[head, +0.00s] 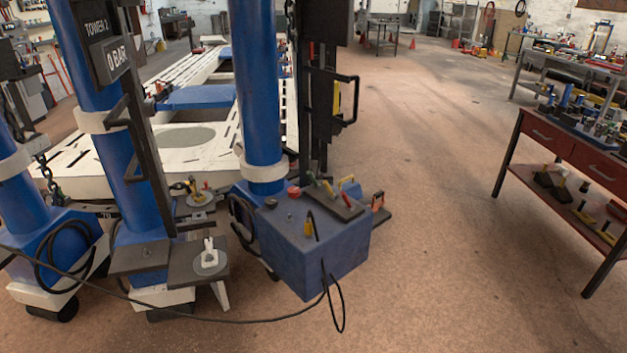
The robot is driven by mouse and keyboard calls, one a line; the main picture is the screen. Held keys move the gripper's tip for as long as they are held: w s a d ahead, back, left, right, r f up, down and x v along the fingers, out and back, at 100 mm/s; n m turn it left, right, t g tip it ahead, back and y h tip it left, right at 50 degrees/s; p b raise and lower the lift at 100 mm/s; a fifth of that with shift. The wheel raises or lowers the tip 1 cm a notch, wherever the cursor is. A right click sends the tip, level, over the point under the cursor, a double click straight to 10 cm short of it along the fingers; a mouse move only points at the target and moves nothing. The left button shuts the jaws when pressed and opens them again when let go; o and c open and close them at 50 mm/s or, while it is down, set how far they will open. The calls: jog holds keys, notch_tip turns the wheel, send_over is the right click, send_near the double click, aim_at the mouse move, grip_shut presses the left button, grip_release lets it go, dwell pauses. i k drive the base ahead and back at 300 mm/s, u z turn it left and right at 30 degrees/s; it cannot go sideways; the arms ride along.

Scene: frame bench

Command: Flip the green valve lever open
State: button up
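A small dark valve block (337,209) lies on top of the blue box (320,258) at the foot of the blue column, near the middle of the head view. Several short coloured levers stand in a row on it. My gripper is not in view.
A red button (294,192) and a yellow-handled item (308,227) are also on the box. A black cable (338,310) loops down its front. A blue column (258,90) rises behind it. A red workbench (560,150) stands right, with open floor (440,200) between.

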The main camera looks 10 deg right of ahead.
aim_at(319, 187)
jog(key=u, duration=0.3)
jog(key=i, duration=1)
jog(key=z, duration=0.45)
jog(key=k, duration=0.15)
jog(key=u, duration=2.25)
